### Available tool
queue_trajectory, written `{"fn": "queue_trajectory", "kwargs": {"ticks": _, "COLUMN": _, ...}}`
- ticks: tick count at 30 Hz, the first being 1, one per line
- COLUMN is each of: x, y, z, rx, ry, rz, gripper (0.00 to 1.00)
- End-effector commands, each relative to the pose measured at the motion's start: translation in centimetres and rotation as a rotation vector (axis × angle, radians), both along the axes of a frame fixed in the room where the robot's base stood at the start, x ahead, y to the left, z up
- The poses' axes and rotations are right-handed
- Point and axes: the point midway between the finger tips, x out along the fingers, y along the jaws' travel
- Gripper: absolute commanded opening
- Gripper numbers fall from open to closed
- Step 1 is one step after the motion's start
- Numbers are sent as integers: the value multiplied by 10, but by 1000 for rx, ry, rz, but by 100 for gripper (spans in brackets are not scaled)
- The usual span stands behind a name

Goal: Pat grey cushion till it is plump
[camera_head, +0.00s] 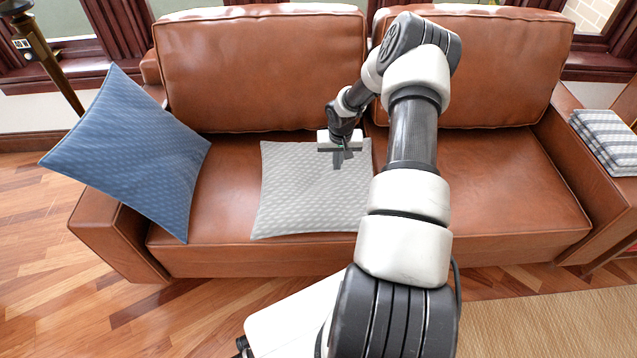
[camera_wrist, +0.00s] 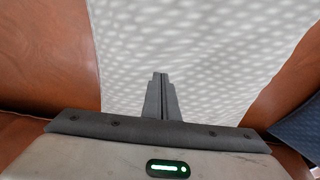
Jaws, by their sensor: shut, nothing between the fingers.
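The grey cushion (camera_head: 300,190) is light grey with a dimpled pattern. It lies flat on the left seat of the brown leather sofa, and my arm hides part of its right side. In the wrist view the cushion (camera_wrist: 200,50) fills most of the picture beyond the fingers. My gripper (camera_head: 338,165) points down over the cushion's upper right part. In the wrist view my gripper (camera_wrist: 160,78) shows its two fingers together with nothing between them. I cannot tell whether the fingertips touch the cushion or hover just above it.
A blue cushion (camera_head: 140,150) leans over the sofa's left armrest. The sofa's (camera_head: 500,180) right seat is bare. A folded striped grey cloth (camera_head: 605,140) lies on the right armrest. A dark lamp pole (camera_head: 50,65) stands at the left, and a beige rug (camera_head: 560,325) lies in front.

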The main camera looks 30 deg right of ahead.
Motion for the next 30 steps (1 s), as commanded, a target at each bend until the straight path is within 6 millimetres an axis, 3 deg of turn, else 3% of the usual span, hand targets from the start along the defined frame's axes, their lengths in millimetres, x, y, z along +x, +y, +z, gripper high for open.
{"fn": "queue_trajectory", "kwargs": {"ticks": 8, "x": -2, "y": 0, "z": -1, "rx": 0, "ry": 3, "rz": 0, "gripper": 0}}
{"fn": "queue_trajectory", "kwargs": {"ticks": 30, "x": -1, "y": 0, "z": 85, "rx": 0, "ry": 1, "rz": 0, "gripper": 0}}
